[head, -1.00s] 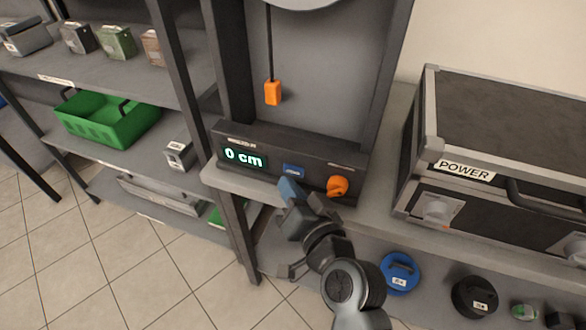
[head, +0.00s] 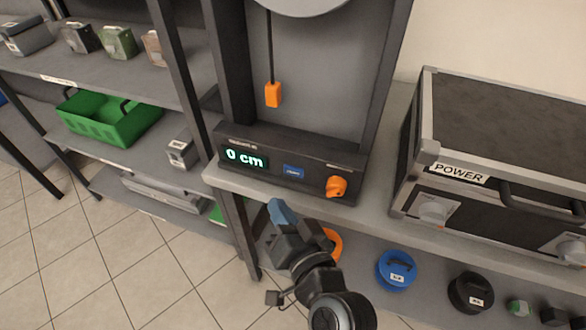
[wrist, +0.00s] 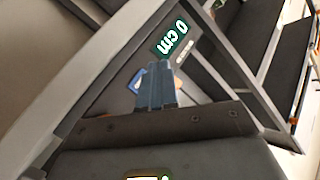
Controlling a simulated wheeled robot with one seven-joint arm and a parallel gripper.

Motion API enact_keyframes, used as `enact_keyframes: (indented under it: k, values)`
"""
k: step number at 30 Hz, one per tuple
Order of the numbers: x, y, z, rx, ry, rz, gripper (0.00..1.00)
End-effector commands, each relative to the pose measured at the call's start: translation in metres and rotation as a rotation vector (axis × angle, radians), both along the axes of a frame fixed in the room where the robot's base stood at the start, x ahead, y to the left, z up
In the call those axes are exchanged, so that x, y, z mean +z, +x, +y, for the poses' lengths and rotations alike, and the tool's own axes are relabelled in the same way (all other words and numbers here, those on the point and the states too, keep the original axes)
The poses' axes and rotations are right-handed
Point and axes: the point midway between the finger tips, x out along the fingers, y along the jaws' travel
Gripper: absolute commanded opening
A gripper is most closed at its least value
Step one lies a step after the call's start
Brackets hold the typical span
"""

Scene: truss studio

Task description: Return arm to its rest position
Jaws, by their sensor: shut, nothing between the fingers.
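My gripper (head: 281,212) is in front of the shelf edge, below the control panel (head: 318,178), and apart from it. Its bluish fingers are shut and hold nothing; they also show in the wrist view (wrist: 156,85). The panel carries a display (head: 245,158) reading "0 cm", a blue button (head: 293,172) and an orange knob (head: 337,187). In the wrist view the display (wrist: 172,40) appears tilted beyond the fingers, and the blue button (wrist: 138,79) is partly hidden behind them.
An orange block (head: 273,94) hangs on a dark rod above the panel. A black case (head: 490,140) labelled POWER stands at right. Blue (head: 397,269) and black (head: 471,291) discs lie on the lower shelf. A green basket (head: 108,118) is at left. Open tiled floor (head: 150,270) lies at lower left.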

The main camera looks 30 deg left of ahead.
Motion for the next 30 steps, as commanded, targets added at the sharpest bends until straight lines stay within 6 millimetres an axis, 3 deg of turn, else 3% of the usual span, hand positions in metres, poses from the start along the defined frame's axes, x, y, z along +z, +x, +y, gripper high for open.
enact_keyframes:
  k: [23,26,30]
  values:
    - [-0.001,0.0,-0.001,-0.002,-0.002,0.0,0.0]
    - [-0.009,0.0,-0.017,-0.028,-0.016,-0.003,0.0]
    - [-0.03,-0.004,-0.076,-0.127,-0.068,-0.021,0.0]
